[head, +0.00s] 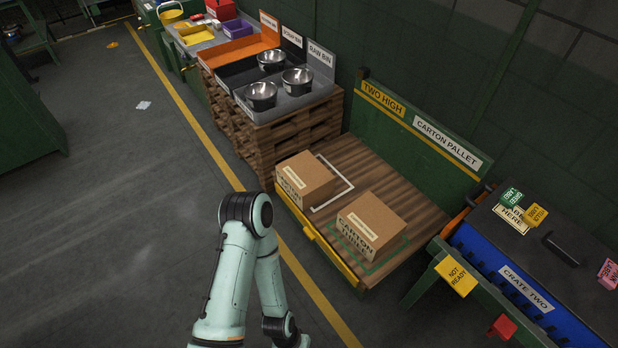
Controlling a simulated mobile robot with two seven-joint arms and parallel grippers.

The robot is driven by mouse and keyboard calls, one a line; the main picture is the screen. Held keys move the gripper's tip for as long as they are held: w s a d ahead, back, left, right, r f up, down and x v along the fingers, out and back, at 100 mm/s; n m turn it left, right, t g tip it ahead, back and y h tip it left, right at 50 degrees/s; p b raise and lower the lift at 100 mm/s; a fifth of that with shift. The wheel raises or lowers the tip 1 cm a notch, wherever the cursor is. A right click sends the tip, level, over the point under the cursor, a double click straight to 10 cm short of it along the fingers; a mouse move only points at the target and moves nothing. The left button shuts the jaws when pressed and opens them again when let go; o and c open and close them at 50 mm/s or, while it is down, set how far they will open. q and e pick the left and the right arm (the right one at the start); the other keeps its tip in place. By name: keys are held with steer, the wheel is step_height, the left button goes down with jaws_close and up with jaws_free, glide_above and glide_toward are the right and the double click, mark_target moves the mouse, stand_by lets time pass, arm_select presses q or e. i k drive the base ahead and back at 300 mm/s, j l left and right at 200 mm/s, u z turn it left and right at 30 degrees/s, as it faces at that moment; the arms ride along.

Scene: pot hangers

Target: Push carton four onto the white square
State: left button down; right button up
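Two brown cartons stand on the wooden carton pallet. The left carton (310,174) overlaps or hides the left part of a white square outline (347,177); its right part shows bare. The right carton (372,218) stands within a green outline (405,243), whose near and right edges show. Neither gripper is in view.
A green backboard (401,118) runs behind the pallet, and a yellow strip (329,256) lines its front edge. Bins with steel bowls (262,95) stand at the left on stacked pallets. The floor at left is mostly clear.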

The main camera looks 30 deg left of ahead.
mark_target(304, 179)
steer(key=i+j, duration=0.1)
steer(key=j, duration=0.3)
steer(key=i+j, duration=0.15)
steer(key=j, duration=0.3)
steer(key=i+j, duration=0.1)
steer(key=j, duration=0.3)
steer(key=i+j, duration=0.1)
steer(key=j, duration=0.35)
steer(key=i, duration=0.5)
